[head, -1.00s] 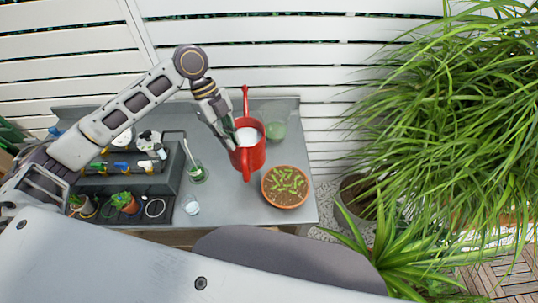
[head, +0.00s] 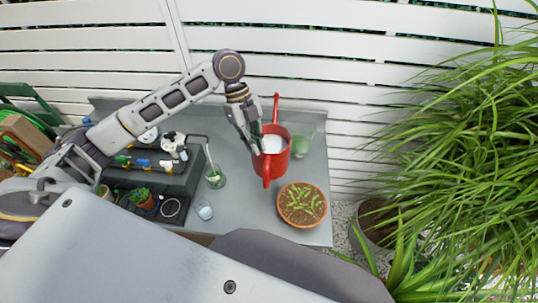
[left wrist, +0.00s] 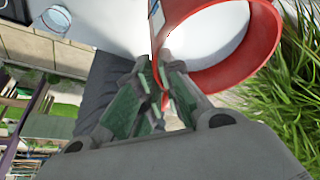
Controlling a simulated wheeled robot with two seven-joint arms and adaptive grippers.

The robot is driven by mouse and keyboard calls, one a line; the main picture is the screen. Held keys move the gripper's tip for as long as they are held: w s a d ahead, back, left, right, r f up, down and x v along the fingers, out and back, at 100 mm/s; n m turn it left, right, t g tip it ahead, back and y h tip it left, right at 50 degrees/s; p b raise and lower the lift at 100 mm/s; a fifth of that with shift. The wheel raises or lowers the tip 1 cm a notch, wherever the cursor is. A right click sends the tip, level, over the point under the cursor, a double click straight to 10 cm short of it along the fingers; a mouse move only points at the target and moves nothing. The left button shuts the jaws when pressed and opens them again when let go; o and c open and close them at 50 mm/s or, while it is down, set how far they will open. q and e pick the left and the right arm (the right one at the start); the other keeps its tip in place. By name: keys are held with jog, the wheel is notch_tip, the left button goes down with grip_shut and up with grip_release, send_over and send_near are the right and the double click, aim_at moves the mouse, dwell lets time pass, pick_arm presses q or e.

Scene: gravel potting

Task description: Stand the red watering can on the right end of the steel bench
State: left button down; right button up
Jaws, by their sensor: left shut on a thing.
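The red watering can (head: 268,172) is at the right part of the steel bench (head: 245,225) in the head view, upright, with its spout pointing to the back and its handle to the front. Its inside looks white. My left gripper (head: 256,148) is shut on the can's left rim. In the left wrist view the fingers (left wrist: 160,95) pinch the wall of the red can (left wrist: 262,55). Whether the can's base touches the bench is hard to tell. My right gripper is not in view.
A terracotta bowl of seedlings (head: 302,204) stands right in front of the can. A green glass vessel (head: 300,146) is behind it to the right. A green jar (head: 215,178) and a small glass (head: 205,210) stand to the left, beside a dark stepped rack (head: 150,180). Long-leaved plants (head: 460,150) fill the right.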

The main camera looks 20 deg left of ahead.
aim_at(255, 160)
pick_arm(q)
jog(key=shift+f, duration=2.75)
jog(key=shift+f+p, duration=0.35)
jog(key=shift+f, duration=1.4)
jog(key=c, duration=1.6)
grip_release()
jog(key=shift+s+f, duration=0.15)
jog(key=shift+f, duration=0.05)
jog(key=shift+o, duration=0.2)
jog(key=b+v, duration=0.1)
jog(key=v, duration=1.1)
